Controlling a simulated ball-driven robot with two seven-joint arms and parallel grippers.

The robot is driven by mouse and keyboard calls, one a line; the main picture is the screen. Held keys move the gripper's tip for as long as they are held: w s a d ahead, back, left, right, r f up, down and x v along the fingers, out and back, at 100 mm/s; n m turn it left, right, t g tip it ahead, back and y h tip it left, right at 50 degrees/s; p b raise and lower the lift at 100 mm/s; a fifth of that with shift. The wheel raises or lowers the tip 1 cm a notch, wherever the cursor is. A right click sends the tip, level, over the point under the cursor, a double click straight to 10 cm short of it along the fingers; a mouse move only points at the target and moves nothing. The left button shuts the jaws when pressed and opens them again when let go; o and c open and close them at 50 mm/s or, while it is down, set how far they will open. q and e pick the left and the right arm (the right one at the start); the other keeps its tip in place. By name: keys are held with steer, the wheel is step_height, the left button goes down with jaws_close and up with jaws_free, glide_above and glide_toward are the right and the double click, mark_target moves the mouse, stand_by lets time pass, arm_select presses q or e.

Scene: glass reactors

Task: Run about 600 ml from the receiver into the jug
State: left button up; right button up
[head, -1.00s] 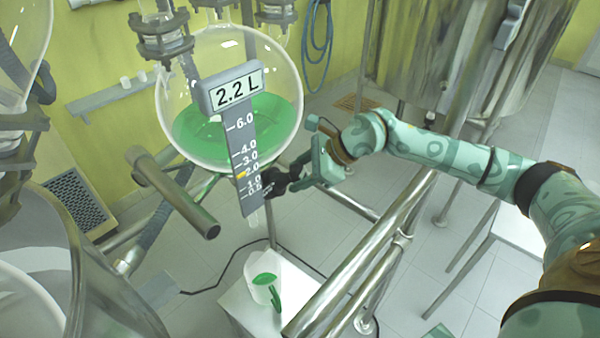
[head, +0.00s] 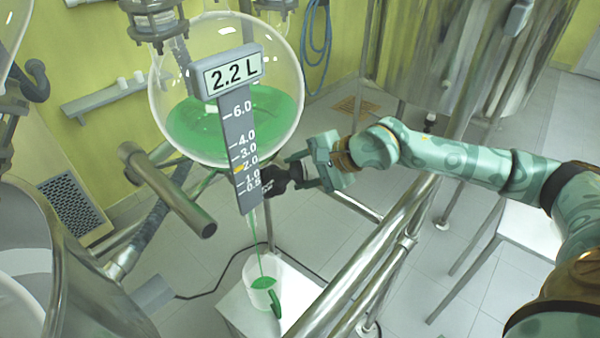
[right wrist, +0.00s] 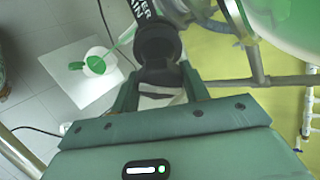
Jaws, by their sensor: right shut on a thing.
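The receiver (head: 285,75) is a round glass flask with green liquid in its lower part. Its display (head: 234,74) reads 2.2 L above a scale strip. My right gripper (head: 290,178) is shut on the black drain valve handle (right wrist: 158,68) below the flask. A thin green stream (head: 259,240) runs from the outlet down into the jug. The jug (head: 252,270) is white with a green handle and stands upright on a white stand; green liquid shows inside. It also shows in the right wrist view (right wrist: 88,54). My left gripper is out of view.
Steel rails (head: 375,262) run between the stand (head: 238,312) and my right arm. A capped steel pipe (head: 170,190) juts out left of the scale. A large steel vessel (head: 450,50) stands at the back right. A glass vessel fills the lower left.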

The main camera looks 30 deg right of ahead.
steer(key=shift+n, duration=0.5)
steer(key=o, duration=1)
steer(key=p+v, duration=0.3)
steer(key=v, duration=1.3)
steer(key=shift+s+d+p, duration=0.15)
steer(key=shift+s+p, duration=0.1)
steer(key=shift+p, duration=0.05)
steer(key=shift+f, duration=0.1)
